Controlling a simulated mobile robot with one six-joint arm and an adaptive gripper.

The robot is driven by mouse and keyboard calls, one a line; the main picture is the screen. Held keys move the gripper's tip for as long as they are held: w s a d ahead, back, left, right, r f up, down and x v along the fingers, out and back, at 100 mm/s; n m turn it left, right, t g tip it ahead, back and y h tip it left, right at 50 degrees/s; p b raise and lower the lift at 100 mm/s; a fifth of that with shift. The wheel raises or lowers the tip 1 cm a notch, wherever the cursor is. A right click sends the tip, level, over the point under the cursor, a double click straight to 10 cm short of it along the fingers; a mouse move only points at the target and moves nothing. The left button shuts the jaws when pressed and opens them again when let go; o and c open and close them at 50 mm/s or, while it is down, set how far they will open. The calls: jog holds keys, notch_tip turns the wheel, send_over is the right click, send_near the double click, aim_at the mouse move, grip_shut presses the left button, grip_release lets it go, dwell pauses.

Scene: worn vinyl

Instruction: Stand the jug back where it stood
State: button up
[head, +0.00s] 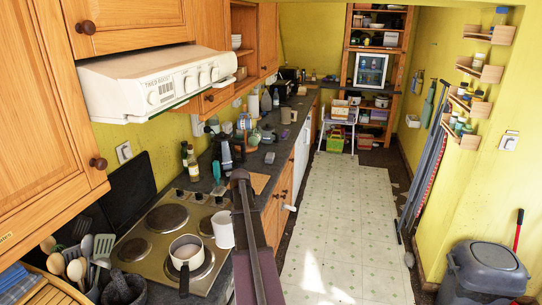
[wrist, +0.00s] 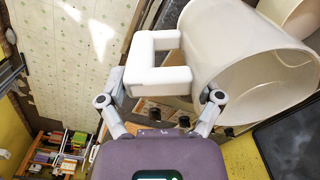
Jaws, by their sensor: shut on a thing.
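The white jug (head: 222,230) is at the right edge of the hob in the head view, roughly upright. In the wrist view, the jug (wrist: 245,65) fills the upper right, with its open mouth showing. Its squared handle (wrist: 160,66) points towards my gripper (wrist: 160,97). The fingers are on either side of the handle, and my gripper is shut on it. My arm hides the gripper in the head view. I cannot tell whether the jug's base touches the surface below.
A saucepan (head: 186,251) sits on the hob (head: 150,250) close left of the jug. A utensil pot (head: 78,268) and a dark mortar (head: 122,288) stand at the front left. Bottles (head: 191,165) stand behind the hob. The pale floor (head: 340,230) to the right is clear.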

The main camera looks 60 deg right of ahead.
notch_tip(320, 180, down, 6)
jog(key=b, duration=0.5)
jog(key=shift+f, duration=0.15)
